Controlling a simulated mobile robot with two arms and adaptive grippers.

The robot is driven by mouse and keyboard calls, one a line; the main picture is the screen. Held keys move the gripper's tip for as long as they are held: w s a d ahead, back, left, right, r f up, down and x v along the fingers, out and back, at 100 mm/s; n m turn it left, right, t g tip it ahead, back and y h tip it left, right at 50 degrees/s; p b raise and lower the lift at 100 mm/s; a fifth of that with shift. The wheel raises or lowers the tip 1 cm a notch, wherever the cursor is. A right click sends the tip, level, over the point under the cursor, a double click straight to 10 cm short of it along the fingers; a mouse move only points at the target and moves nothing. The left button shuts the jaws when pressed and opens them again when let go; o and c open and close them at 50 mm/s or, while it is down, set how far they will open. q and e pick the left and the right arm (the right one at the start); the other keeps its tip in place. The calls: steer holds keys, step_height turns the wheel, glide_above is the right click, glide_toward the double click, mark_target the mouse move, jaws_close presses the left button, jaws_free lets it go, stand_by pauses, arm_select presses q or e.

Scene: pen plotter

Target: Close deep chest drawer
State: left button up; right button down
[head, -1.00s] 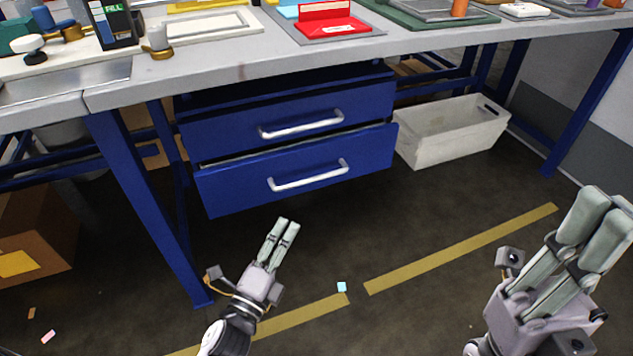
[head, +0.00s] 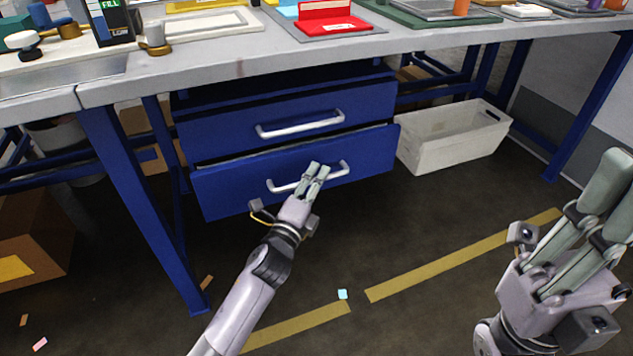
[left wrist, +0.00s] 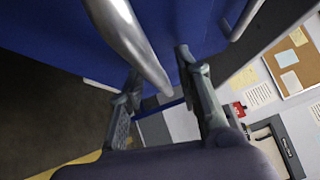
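The blue chest under the bench has two drawers with silver bar handles. The lower, deeper drawer (head: 235,185) stands out past the upper drawer (head: 215,133), with a thin gap along its top edge. My left gripper (head: 318,168) is in front of the lower drawer's handle (head: 285,187), its fingertips overlapping the bar in the head view. In the left wrist view the fingers (left wrist: 158,63) are spread, with the handle (left wrist: 135,45) close between them; I cannot tell whether they touch it. My right gripper (head: 618,200) is far right, away from the chest, its fingertips partly cut off.
A blue bench leg (head: 140,205) stands left of the chest, near my left arm. A white bin (head: 450,145) sits close to its right side. A cardboard box (head: 35,235) is at far left. The floor in front, with yellow tape (head: 430,275), is mostly open.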

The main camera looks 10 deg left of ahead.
arm_select(q)
steer(key=shift+w+d, duration=0.1)
steer(key=shift+w, duration=0.1)
steer(key=shift+c, duration=0.5)
jaws_close()
steer(key=shift+w, duration=0.1)
